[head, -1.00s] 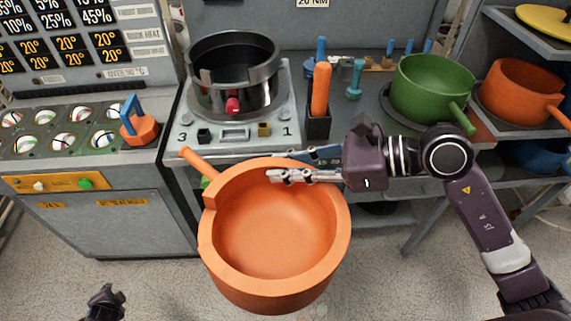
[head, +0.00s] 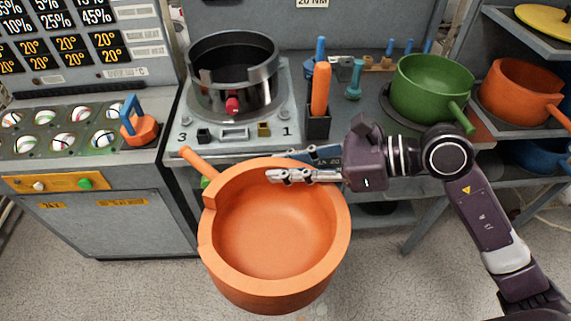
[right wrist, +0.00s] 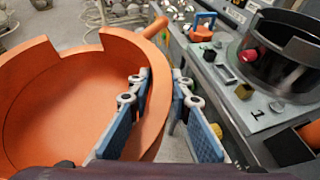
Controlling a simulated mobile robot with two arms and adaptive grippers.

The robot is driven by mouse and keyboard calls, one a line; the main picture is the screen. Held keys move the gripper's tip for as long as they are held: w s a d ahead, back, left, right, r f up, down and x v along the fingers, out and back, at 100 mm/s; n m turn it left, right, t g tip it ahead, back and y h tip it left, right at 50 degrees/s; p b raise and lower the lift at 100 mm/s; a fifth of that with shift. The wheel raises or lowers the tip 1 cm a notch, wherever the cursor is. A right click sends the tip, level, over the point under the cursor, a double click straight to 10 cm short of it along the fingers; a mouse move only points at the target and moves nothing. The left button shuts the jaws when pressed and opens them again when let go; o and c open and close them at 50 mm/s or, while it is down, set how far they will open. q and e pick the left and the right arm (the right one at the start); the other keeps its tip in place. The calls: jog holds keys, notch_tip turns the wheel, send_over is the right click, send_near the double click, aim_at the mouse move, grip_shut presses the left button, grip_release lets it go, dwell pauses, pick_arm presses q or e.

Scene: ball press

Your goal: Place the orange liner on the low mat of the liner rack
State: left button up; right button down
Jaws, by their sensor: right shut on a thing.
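The orange liner (head: 275,235), a large round pot with a stub handle, hangs in front of the bench, open side up. My right gripper (head: 275,176) is shut on its rim on the far side. In the right wrist view the fingers (right wrist: 160,95) straddle the liner wall (right wrist: 60,95), one inside and one outside. The shelving at the right (head: 520,42) holds a second orange pot (head: 520,88) and, lower, a blue pot (head: 540,156), partly hidden. I cannot tell which surface is the low mat. My left gripper is out of view.
A green pot (head: 432,88) stands on the bench at the right. A dark metal ring vessel (head: 235,75) stands on the press plate, with an orange-handled tool (head: 320,90) in a holder beside it. Floor (head: 420,285) is clear in front.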

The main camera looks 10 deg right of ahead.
jog(key=shift+r, duration=0.1)
jog(key=shift+d, duration=0.3)
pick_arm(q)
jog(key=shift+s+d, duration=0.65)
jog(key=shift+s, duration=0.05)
pick_arm(e)
jog(key=s+d+f+m+t+h, duration=0.1)
jog(key=d+f, duration=0.1)
jog(key=d, duration=0.5)
jog(key=s+d+f+m+t, duration=0.2)
jog(key=d, duration=0.5)
jog(key=shift+f+t+h, duration=0.25)
jog(key=shift+t+h, duration=0.05)
jog(key=shift+h, duration=0.1)
jog(key=shift+w, duration=0.1)
jog(key=shift+r, duration=0.1)
dwell(0.3)
